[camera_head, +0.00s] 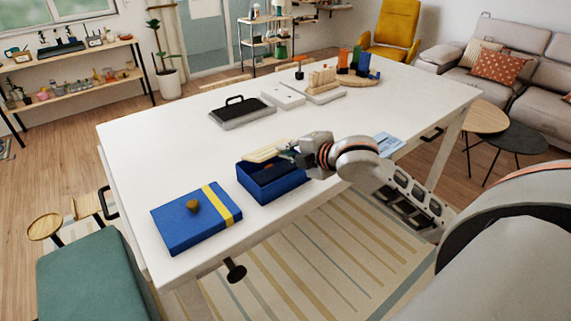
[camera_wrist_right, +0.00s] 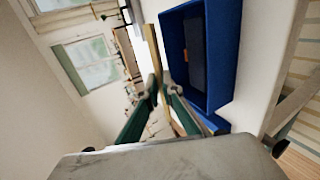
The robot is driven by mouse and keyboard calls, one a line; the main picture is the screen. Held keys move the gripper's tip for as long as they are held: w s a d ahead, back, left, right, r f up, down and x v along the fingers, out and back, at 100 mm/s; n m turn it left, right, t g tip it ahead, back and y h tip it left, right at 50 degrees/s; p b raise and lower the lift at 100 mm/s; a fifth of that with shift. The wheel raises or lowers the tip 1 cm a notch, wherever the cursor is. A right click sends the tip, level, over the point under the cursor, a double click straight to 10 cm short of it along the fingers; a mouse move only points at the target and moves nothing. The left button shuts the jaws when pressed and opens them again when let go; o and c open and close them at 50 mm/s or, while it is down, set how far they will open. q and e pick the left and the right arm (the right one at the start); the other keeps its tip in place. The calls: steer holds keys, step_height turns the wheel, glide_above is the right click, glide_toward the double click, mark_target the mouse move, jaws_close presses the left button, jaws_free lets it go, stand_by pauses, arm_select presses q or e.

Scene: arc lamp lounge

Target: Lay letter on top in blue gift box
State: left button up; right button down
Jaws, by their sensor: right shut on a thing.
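The open blue gift box (camera_head: 278,191) stands near the table's front edge, and it fills the upper right of the wrist view (camera_wrist_right: 227,60). A dark item (camera_wrist_right: 194,52) lies inside it. My right gripper (camera_head: 291,149) is shut on the cream letter (camera_head: 264,151), held above the box's far side. In the wrist view the letter (camera_wrist_right: 152,48) shows nearly edge-on beside the box wall, between the green fingertips (camera_wrist_right: 159,84). The blue lid (camera_head: 178,228) with a yellow band and gold knob lies on the table to the left of the box. My left gripper is out of view.
The white table (camera_head: 150,150) has free room at its left and middle. A black-handled grey case (camera_head: 241,112), a white board (camera_head: 283,95) and a round wooden tray (camera_head: 358,81) with coloured cups stand farther back. A pale blue card (camera_head: 389,143) lies to the right.

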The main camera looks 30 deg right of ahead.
steer(key=shift+f, duration=2.25)
steer(key=shift+f, duration=0.1)
steer(key=shift+f, duration=0.35)
steer(key=shift+f, duration=0.15)
steer(key=c, duration=2.5)
jaws_free()
